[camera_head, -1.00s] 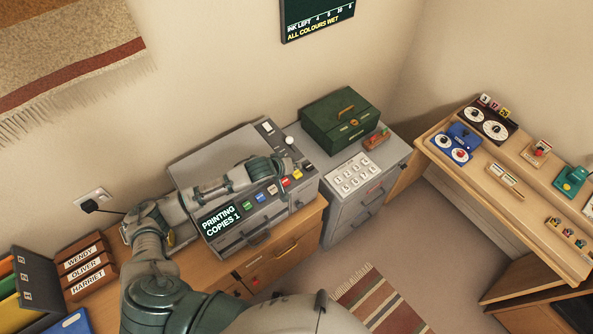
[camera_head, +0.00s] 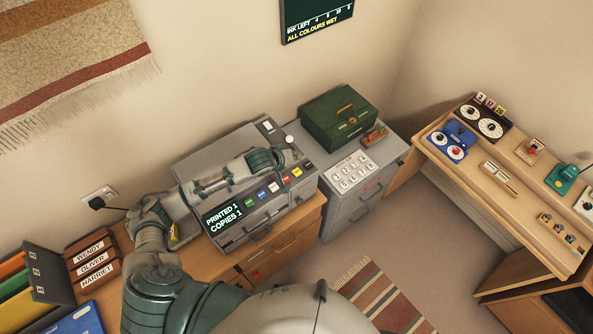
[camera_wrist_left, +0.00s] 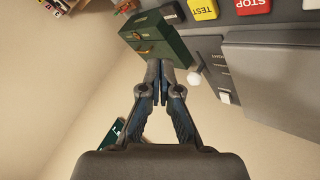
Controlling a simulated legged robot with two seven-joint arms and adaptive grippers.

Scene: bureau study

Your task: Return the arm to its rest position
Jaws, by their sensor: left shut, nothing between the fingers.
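My left arm comes in from the bottom left and stretches over the top of the grey printer (camera_head: 190,158). My left gripper (camera_wrist_left: 160,80) is shut and empty in the left wrist view, its fingertips together. In the head view its fingers are too small to make out beyond the green wrist. The printer's panel has coloured buttons, and its display (camera_head: 223,218) reads "PRINTED 1, COPIES 1". In the wrist view the red stop button (camera_wrist_left: 252,5) and a white knob (camera_wrist_left: 194,78) show beside the fingers. My right gripper is not in view.
A green box (camera_head: 340,120) stands on the grey cabinet (camera_head: 345,215) right of the printer, with a number keypad in front. Labelled wooden trays (camera_head: 92,262) and folders are at the left. A shelf with dials (camera_head: 500,165) is at the right. Floor shows between.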

